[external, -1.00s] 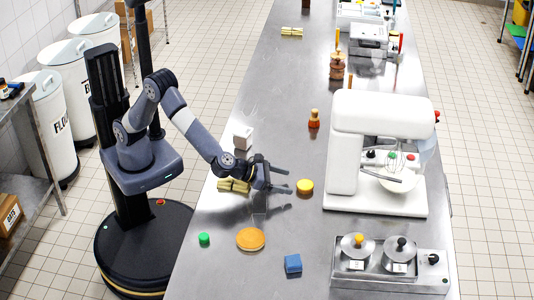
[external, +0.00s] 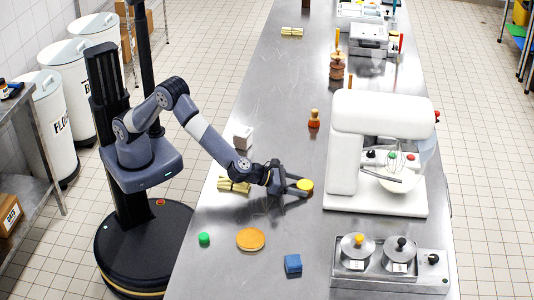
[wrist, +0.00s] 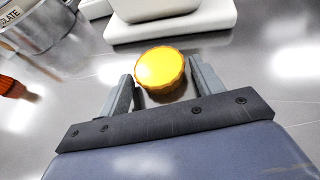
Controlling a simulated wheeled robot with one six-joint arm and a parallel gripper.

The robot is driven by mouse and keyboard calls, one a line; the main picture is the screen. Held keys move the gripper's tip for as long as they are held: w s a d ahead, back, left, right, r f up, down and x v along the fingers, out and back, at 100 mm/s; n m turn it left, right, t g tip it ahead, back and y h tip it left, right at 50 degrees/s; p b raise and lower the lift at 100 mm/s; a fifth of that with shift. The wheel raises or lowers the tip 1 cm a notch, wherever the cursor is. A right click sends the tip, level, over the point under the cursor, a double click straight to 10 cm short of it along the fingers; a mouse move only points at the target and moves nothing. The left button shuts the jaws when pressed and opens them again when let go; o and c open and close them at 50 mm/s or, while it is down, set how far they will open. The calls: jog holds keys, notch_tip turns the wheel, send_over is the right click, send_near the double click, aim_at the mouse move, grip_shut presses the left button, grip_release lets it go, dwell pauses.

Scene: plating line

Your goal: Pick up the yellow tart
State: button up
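The yellow tart (external: 305,185), round with a fluted orange-brown edge, lies on the steel counter left of the white mixer. It also shows in the wrist view (wrist: 160,68) at the tips of my fingers. My gripper (external: 297,185) is low over the counter and points right at the tart. Its fingers are apart, one on each side of the tart's near part. In the wrist view a narrow gap shows between each finger and the tart, so the gripper is open and holds nothing.
The white mixer (external: 345,150) stands just beyond the tart. An orange-brown bottle (external: 314,119) stands farther back.

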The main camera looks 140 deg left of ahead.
jog(key=c, duration=0.4)
